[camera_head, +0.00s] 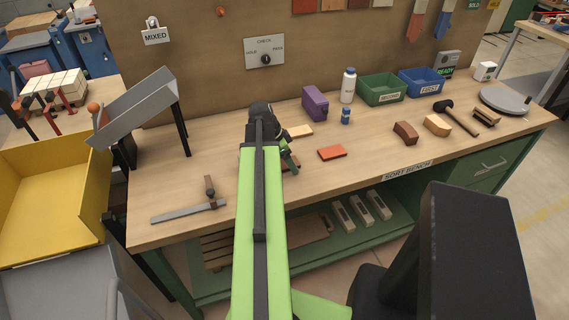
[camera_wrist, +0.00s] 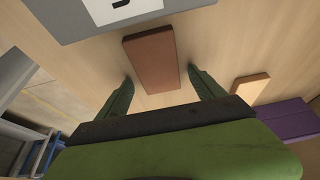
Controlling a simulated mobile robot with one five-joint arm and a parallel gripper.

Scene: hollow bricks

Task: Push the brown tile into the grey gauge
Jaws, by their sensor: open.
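The brown tile (camera_wrist: 152,60) lies flat on the bench in the wrist view. My gripper (camera_wrist: 163,88) is open, with one green finger on either side of the tile's near end; each finger looks apart from it. A flat grey plate with a white label, which looks like the grey gauge (camera_wrist: 75,22), is at the top edge of the wrist view, cut off by the frame. A narrow strip of wood shows between it and the tile's far end. In the head view my gripper (camera_head: 288,162) is partly hidden by my arm, which also hides the gauge.
A tan tile (camera_wrist: 250,88) and a purple block (camera_wrist: 285,120) lie right of my gripper. In the head view an orange-red tile (camera_head: 331,153) lies to the right, and a steel square (camera_head: 188,212) to the left. A grey chute (camera_head: 140,105) stands at the left end.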

